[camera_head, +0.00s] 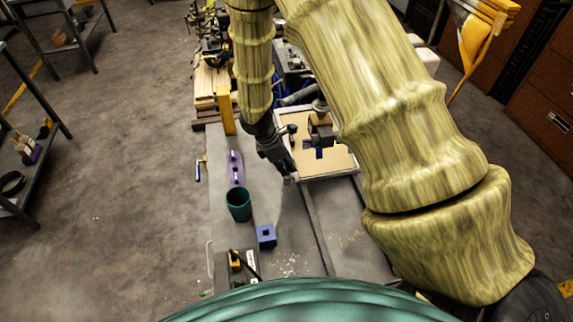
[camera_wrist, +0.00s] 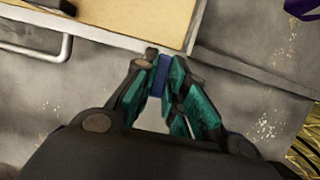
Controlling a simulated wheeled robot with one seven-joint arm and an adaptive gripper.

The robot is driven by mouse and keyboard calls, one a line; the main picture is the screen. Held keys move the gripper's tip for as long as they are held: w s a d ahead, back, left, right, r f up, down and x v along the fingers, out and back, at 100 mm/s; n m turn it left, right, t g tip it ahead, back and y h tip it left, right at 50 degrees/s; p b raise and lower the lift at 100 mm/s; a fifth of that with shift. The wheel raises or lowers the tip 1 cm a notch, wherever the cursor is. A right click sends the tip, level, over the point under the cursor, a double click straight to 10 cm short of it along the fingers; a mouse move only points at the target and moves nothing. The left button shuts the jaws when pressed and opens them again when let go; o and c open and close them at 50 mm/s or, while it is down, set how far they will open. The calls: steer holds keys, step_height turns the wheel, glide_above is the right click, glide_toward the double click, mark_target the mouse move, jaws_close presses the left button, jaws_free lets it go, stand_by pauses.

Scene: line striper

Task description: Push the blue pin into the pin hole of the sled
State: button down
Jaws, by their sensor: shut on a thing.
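My gripper (camera_head: 289,180) is shut on the blue pin, low beside the near left corner of a tan board with a white rim. In the wrist view the blue pin (camera_wrist: 159,76) stands out between the teal fingertips (camera_wrist: 166,85), close to the board's edge. In the head view the pin is too small to make out. A dark carriage (camera_head: 320,128) with blue parts sits over the tan board (camera_head: 340,162); it may be the sled. I cannot make out its pin hole. The gripper is apart from this carriage, nearer the camera.
A blue block (camera_head: 266,236) with a dark square opening, a green cup (camera_head: 239,205) and a purple plate with pegs (camera_head: 236,168) stand on the grey bench at left. A yellow post (camera_head: 225,105) rises behind. Bare bench lies right of the blue block.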

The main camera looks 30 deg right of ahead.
steer(key=shift+f, duration=0.1)
steer(key=c, duration=1.4)
jaws_free()
steer(key=shift+o, duration=0.4)
steer(key=shift+o, duration=1.3)
steer(key=p+v, duration=0.5)
steer(key=v, duration=0.2)
steer(key=shift+f, duration=0.1)
